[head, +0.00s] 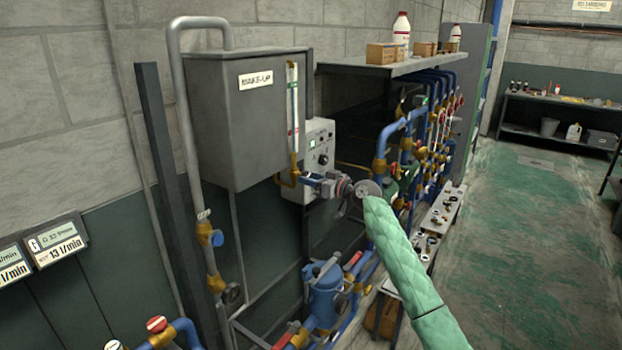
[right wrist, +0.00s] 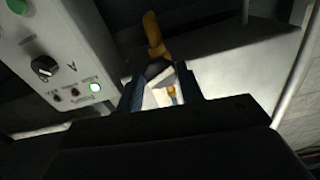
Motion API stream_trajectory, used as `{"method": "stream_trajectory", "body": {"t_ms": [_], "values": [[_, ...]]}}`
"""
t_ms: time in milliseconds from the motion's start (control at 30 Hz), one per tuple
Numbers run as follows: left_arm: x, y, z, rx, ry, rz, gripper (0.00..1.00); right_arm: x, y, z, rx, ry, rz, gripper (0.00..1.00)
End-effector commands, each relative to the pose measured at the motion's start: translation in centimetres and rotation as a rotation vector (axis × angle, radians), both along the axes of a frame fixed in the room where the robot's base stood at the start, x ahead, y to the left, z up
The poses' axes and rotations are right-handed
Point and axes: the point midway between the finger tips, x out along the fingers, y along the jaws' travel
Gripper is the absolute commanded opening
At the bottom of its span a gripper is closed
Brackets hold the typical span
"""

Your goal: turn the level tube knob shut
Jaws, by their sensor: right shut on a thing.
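The grey make-up tank (head: 235,120) hangs on the wall with a clear level tube (head: 292,100) on its right side. A brass fitting (head: 288,180) is at the tube's lower end, and brass also shows in the right wrist view (right wrist: 154,32). My right gripper (head: 308,179) is at this lower end, its blue fingers (right wrist: 160,88) shut on the level tube knob. The knob itself is mostly hidden by the fingers, and its turn angle cannot be told. My left gripper is not in view.
A grey control box (head: 319,150) with a lit green indicator stands close beside my right gripper; its dial shows in the right wrist view (right wrist: 44,67). Blue pipes with valves (head: 410,140) lie behind my arm. A blue pump (head: 325,295) is below. The green floor at right is open.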

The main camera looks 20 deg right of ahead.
Motion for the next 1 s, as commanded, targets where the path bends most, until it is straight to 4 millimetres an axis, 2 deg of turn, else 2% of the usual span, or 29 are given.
{"method": "stream_trajectory", "body": {"t_ms": [200,533,567,633,1000], "values": [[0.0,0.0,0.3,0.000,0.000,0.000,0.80,0.0,0.0,-0.1,0.019,0.018,0.000,0.10],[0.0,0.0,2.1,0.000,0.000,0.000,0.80,0.0,0.1,-0.1,0.243,0.194,0.000,0.10],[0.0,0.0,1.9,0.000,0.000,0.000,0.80,0.0,0.0,-0.3,0.243,0.194,0.000,0.41],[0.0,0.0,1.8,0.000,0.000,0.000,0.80,0.0,0.0,-0.3,0.241,0.192,0.000,0.54],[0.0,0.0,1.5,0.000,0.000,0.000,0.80,-0.5,-0.4,-0.2,0.238,0.187,-0.001,0.54]]}}
